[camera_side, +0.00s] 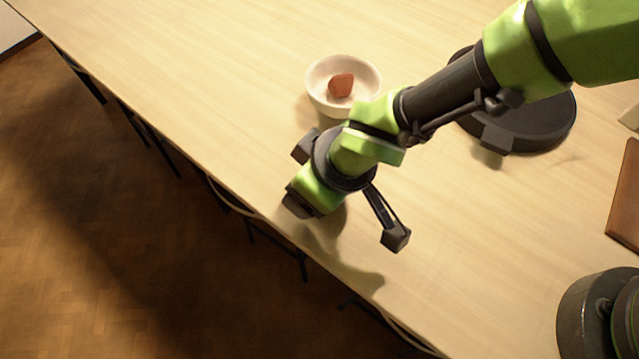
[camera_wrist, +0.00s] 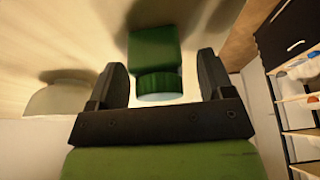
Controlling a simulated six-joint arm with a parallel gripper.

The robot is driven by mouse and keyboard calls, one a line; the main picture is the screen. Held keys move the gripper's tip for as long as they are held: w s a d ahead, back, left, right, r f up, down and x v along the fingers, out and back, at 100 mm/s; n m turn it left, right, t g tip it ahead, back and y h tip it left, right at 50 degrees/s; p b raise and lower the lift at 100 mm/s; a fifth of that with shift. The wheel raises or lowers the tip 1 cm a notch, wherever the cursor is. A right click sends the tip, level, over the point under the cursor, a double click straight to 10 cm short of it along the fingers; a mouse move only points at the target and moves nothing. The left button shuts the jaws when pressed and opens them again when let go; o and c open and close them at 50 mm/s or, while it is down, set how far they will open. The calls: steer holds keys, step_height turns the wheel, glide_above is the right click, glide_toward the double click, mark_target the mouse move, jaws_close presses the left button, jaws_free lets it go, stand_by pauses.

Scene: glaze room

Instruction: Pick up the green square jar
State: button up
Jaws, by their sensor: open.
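The green square jar (camera_wrist: 153,52) shows in the wrist view, with a dark green square body and a round ribbed lid (camera_wrist: 159,84). Its lid end is nearest to my gripper. My gripper (camera_wrist: 161,66) is open, with one dark finger on each side of the jar in the picture. A gap shows between each finger and the jar, and I cannot tell how far the fingertips reach along it. In the side view I cannot make out the jar; my wrist and gripper may cover it, over the table's edge area.
A white bowl (camera_side: 318,82) with a reddish lump (camera_side: 341,85) stands just behind my wrist. A dark round slab (camera_side: 552,125) lies under my forearm. A brown board (camera_side: 627,195) is at the right. The long wooden table (camera_side: 200,75) is clear at the left.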

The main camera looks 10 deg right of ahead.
steer(key=shift+f, duration=0.2)
steer(key=shift+a, duration=0.1)
steer(key=c, duration=1.1)
